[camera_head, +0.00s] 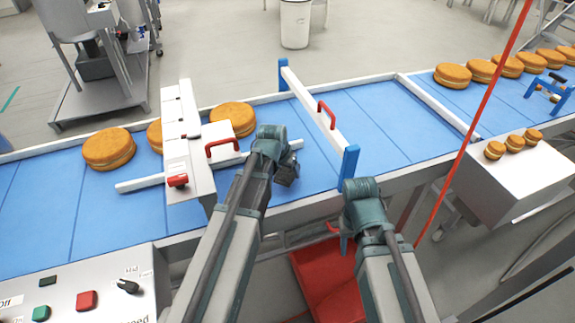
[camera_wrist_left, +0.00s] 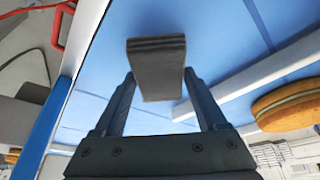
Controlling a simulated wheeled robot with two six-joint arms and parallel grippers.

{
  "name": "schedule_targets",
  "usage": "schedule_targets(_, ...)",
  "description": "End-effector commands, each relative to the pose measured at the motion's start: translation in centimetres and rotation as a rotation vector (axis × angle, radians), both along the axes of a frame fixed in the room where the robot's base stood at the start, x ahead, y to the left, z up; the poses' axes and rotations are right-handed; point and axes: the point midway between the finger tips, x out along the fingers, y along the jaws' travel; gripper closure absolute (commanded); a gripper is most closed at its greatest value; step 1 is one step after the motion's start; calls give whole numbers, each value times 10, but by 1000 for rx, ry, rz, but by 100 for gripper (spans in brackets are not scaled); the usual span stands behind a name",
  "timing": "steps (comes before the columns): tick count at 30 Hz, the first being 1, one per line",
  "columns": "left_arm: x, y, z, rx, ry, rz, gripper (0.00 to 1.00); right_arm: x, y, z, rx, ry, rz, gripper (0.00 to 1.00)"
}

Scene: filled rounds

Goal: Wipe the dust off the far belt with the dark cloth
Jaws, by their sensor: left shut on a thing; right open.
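The dark cloth (camera_wrist_left: 157,65) is a grey folded pad. In the left wrist view it sits between the two fingers of my left gripper (camera_wrist_left: 160,88), which is shut on it. In the head view my left gripper (camera_head: 286,172) is over the blue belt (camera_head: 372,118), between the white machine and the barrier bar. I cannot tell whether the cloth touches the belt. No dust can be made out. My right gripper (camera_head: 360,195) is at the near edge of the belt, right of the left one. Its fingers are mostly hidden by its wrist.
A white machine with red handles (camera_head: 190,140) spans the belt at left. A white barrier bar (camera_head: 312,100) with blue posts crosses it. Filled rounds (camera_head: 108,149) lie at left, others (camera_head: 480,70) at right. A red cable (camera_head: 470,130) hangs at right. A control panel (camera_head: 90,290) is front left.

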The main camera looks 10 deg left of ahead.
Motion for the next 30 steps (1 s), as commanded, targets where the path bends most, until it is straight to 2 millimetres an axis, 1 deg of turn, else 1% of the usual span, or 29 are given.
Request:
schedule_targets(1, 0, 1, -10, 0, 0, 0, 70, 0, 0, -10, 0, 0, 0, 50)
schedule_targets(9, 0, 3, -34, 0, 5, -1, 70, 0, 0, -34, 0, 0, 0, 50)
schedule_targets(11, 6, 5, -28, 1, 9, -1, 70, 0, 0, -27, 0, 0, 0, 50)
schedule_targets(23, 28, 14, -30, 5, 30, -2, 70, 0, 0, -27, 0, 0, 0, 50)
schedule_targets(25, 25, 18, -30, 5, 33, -3, 70, 0, 0, -27, 0, 0, 0, 50)
schedule_targets(30, 13, 11, -30, 6, 36, -4, 70, 0, 0, -27, 0, 0, 0, 50)
